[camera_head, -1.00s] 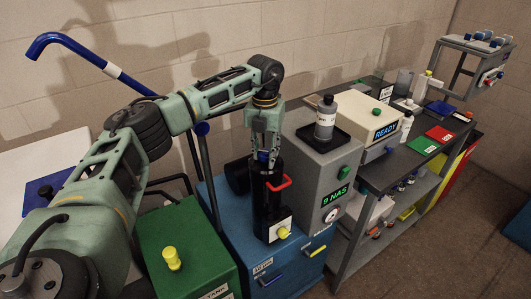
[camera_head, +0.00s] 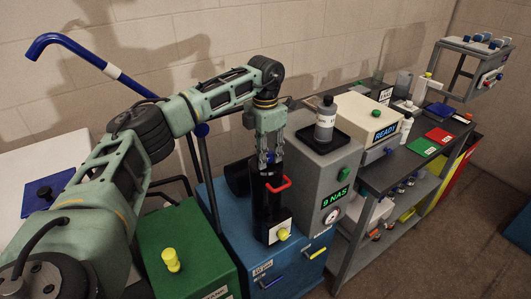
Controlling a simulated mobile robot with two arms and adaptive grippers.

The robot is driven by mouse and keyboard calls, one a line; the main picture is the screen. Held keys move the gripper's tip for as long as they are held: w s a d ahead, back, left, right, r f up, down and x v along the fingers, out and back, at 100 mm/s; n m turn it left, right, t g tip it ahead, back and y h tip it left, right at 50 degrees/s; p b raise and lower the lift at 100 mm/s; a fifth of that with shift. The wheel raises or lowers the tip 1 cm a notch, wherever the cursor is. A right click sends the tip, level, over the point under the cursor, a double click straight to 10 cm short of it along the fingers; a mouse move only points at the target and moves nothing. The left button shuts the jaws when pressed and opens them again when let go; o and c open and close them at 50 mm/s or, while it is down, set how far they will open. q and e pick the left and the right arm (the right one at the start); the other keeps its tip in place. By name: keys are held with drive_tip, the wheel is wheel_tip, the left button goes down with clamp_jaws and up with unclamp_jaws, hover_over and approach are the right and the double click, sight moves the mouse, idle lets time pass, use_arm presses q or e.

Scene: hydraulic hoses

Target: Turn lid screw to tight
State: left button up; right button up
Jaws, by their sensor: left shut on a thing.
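My left gripper (camera_head: 268,158) points straight down over the top of a black cylindrical housing (camera_head: 267,200) that stands on a blue cabinet. Its fingers are shut on a small blue screw at the top of the housing; the fingers mostly hide the screw. A red handle (camera_head: 279,186) sticks out from the front of the housing just below the fingers. A white plate with a yellow knob (camera_head: 283,234) is at the housing's lower front. My right gripper is not in view.
A grey unit (camera_head: 325,165) reading "9 NAS" stands close on the right, with a bottle (camera_head: 325,120) in a black tray on top. A green tank (camera_head: 185,245) with a yellow cap is at left front. A dark workbench (camera_head: 390,172) extends right.

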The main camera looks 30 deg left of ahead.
use_arm(q)
drive_tip(key=shift+a+r, duration=0.1)
drive_tip(key=shift+a, duration=0.1)
idle(0.3)
drive_tip(key=o, duration=1.1)
drive_tip(key=shift+w+r, duration=0.1)
drive_tip(key=shift+r, duration=0.35)
wheel_tip(320, 180, up, 11)
drive_tip(key=shift+f, duration=0.1)
